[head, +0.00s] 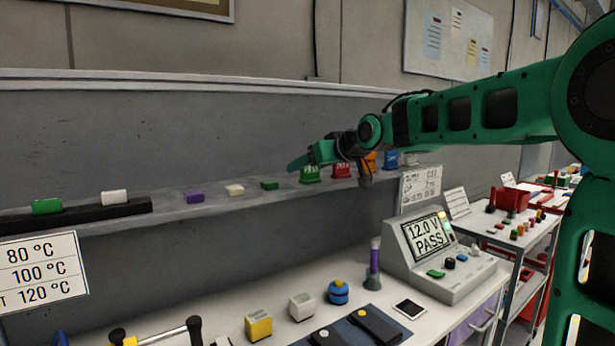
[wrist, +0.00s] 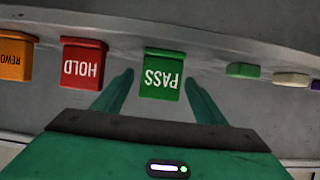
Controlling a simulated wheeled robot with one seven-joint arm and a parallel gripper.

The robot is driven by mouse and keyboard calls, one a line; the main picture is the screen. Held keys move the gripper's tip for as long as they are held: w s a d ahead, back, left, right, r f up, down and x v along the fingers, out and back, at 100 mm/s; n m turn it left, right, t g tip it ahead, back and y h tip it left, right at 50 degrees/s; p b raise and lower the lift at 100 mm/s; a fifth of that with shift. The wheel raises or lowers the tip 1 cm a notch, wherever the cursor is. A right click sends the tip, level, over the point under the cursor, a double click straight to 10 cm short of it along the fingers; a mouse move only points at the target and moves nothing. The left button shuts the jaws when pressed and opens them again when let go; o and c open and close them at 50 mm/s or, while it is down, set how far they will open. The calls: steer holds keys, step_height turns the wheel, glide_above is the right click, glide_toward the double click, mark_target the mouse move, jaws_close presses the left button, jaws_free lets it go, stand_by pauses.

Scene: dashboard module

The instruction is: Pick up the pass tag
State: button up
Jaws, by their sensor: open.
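The pass tag (wrist: 162,75) is a green block with white PASS lettering, upside down in the wrist view. It stands on the grey shelf, and in the head view the green tag (head: 310,174) shows just beside my gripper's fingers. My gripper (wrist: 160,88) is open, with one green finger on each side of the tag in the wrist view. I cannot tell whether the fingers touch it. The red HOLD tag (wrist: 83,63) stands close on the left in the wrist view, and also shows in the head view (head: 342,170).
An orange REWORK tag (wrist: 17,56) stands beyond the HOLD tag. A small green block (wrist: 243,70) and a white block (wrist: 291,78) lie along the shelf (head: 150,214) on the other side. A tester (head: 440,255) reading 12.0 V PASS stands on the bench below.

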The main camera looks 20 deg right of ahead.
steer(key=shift+w, duration=0.1)
steer(key=c, duration=1.1)
steer(key=shift+c, duration=0.2)
steer(key=shift+r, duration=0.1)
